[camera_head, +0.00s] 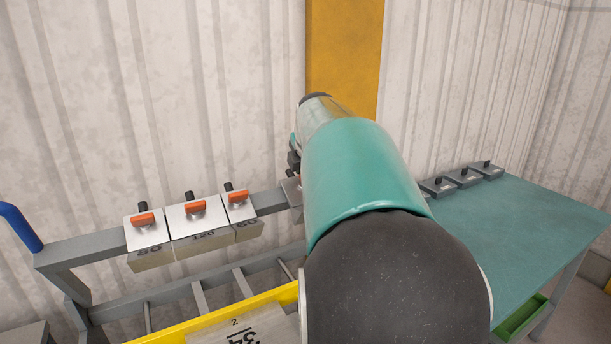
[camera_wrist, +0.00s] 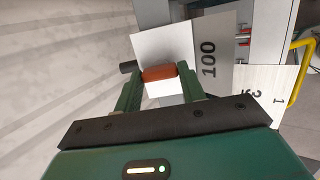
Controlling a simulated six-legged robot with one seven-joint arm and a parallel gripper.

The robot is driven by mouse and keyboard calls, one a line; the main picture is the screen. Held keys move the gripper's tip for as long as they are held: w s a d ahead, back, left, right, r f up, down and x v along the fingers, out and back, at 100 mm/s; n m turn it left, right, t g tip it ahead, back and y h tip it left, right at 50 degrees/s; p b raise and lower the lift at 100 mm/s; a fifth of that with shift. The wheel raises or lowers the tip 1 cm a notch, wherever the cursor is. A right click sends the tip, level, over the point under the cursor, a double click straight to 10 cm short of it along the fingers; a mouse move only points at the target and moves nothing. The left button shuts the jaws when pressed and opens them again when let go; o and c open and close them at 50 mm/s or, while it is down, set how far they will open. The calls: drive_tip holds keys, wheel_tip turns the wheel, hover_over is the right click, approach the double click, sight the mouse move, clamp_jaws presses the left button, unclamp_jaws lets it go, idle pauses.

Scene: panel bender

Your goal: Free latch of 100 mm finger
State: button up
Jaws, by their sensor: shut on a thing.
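The 100 mm finger (camera_wrist: 209,42) is a pale metal block marked "100" in the wrist view. Its orange latch handle (camera_wrist: 160,74) lies between the two green fingers of my gripper (camera_wrist: 162,80), which is shut on it. A dark knob (camera_wrist: 128,67) shows to the left of the latch. In the head view my arm hides the 100 mm finger and my gripper. Several other fingers sit on the grey beam, among them the 50 finger (camera_head: 150,257), the 120 finger (camera_head: 203,243) and a third finger (camera_head: 247,231), each with an orange latch.
A blue handle (camera_head: 21,228) rises at the beam's left end. A yellow-edged tray (camera_head: 178,331) with numbered plates lies below the beam. A teal table (camera_head: 520,225) at right bears several grey blocks with dark knobs (camera_head: 464,177). A corrugated wall stands close behind.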

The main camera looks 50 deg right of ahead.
idle(0.4)
drive_tip(key=o, duration=1)
drive_tip(key=v, duration=1.4)
